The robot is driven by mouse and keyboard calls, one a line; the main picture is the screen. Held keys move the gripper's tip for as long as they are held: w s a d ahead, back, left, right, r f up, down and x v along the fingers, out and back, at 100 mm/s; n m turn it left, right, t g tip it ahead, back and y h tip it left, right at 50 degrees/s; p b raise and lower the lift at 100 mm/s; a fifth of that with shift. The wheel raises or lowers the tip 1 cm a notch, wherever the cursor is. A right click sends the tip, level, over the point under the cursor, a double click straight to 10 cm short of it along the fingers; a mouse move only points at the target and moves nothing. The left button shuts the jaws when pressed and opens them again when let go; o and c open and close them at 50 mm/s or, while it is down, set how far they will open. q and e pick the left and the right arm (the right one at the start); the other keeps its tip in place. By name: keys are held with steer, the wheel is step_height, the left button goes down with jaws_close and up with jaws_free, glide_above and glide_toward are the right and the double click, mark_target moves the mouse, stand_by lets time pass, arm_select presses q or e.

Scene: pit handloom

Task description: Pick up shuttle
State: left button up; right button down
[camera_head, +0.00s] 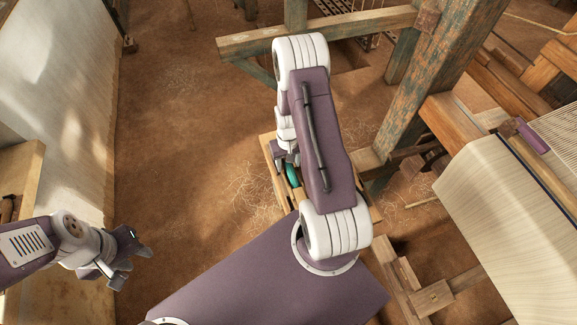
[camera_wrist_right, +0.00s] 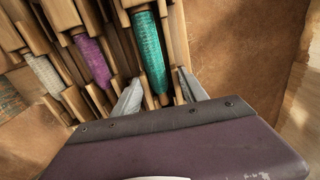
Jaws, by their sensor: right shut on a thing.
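Wooden shuttles wound with yarn lie side by side in the right wrist view: a teal one (camera_wrist_right: 150,52), a purple one (camera_wrist_right: 93,60) and a white one (camera_wrist_right: 45,72). My right gripper (camera_wrist_right: 160,92) has its two grey fingers on either side of the teal shuttle's wooden body and is shut on it. In the head view, the teal yarn (camera_head: 292,174) shows beside my right gripper (camera_head: 287,160), and my right arm hides most of the other shuttles. My left gripper (camera_head: 133,267) is empty at the lower left, its fingers apart.
A worn loom post (camera_head: 435,70) and the cloth-covered beam (camera_head: 505,210) stand to the right. A pale wall (camera_head: 70,100) is at left. Floor between wall and stand is mostly clear.

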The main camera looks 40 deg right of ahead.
step_height(320, 180, up, 3)
steer(key=shift+s+d+f, duration=0.1)
steer(key=s+d+r, duration=0.6)
steer(key=s+d, duration=0.1)
steer(key=s, duration=0.1)
steer(key=shift+s+d+r, duration=0.25)
steer(key=shift+s+r, duration=0.05)
steer(key=shift+r, duration=0.1)
